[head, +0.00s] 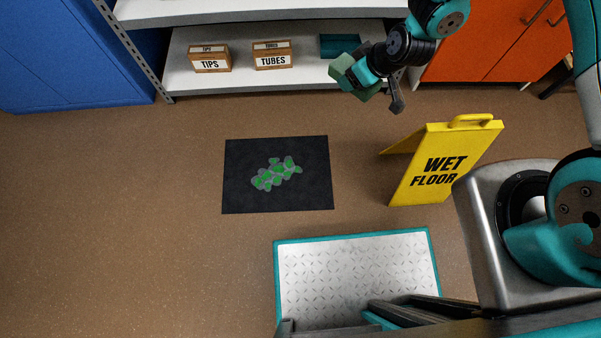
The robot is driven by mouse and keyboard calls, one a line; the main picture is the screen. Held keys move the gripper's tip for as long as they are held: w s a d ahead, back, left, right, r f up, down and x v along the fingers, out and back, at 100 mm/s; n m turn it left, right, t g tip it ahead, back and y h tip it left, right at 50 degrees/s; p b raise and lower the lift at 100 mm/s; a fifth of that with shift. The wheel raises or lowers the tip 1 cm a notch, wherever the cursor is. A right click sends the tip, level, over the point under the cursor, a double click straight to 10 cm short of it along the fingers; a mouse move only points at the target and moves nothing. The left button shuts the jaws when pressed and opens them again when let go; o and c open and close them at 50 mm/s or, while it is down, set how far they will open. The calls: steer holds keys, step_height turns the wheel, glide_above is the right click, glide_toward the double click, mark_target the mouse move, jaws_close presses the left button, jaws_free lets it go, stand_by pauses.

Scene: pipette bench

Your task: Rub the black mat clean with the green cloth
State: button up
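The black mat (243,198) lies flat on the brown floor near the middle of the head view. A patch of bright green blotches with grey edges (276,174) sits at its centre. My gripper (372,82) is up and to the right of the mat, in front of the shelf. It appears shut on the green cloth (345,68), a dull green folded piece, held off the floor and apart from the mat. The fingertips are partly hidden by the cloth.
A yellow wet floor sign (440,165) stands right of the mat. A shelf (190,83) behind holds a TIPS box (210,65), a TUBES box (272,62) and a teal bin (327,45). Blue (60,60) and orange (480,40) cabinets flank it. Floor left of the mat is clear.

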steer(key=s+a+f+n+g+b, duration=0.1)
steer(key=s+a+f+n+b, duration=0.1)
steer(key=f+b, duration=1)
steer(key=s+a+f+n+g+y+b, duration=0.1)
steer(key=a+f+n+b, duration=0.3)
steer(key=f+b, duration=0.9)
steer(key=s+a+f+n+g+y+b, duration=0.1)
steer(key=s+a+f+n+g+b, duration=0.1)
steer(key=a+f+b, duration=0.5)
steer(key=shift+s+a+f+n+b, duration=0.2)
steer(key=shift+f+b, duration=0.8)
steer(key=shift+f, duration=1.95)
steer(key=shift+s+f+n+b, duration=0.3)
steer(key=shift+f+b, duration=0.7)
steer(key=shift+f, duration=1.95)
steer(key=shift+s+a+f+n+b, duration=0.2)
steer(key=shift+f+b, duration=0.8)
steer(key=shift+f, duration=1.95)
steer(key=shift+d, duration=0.1)
steer(key=shift+r, duration=0.1)
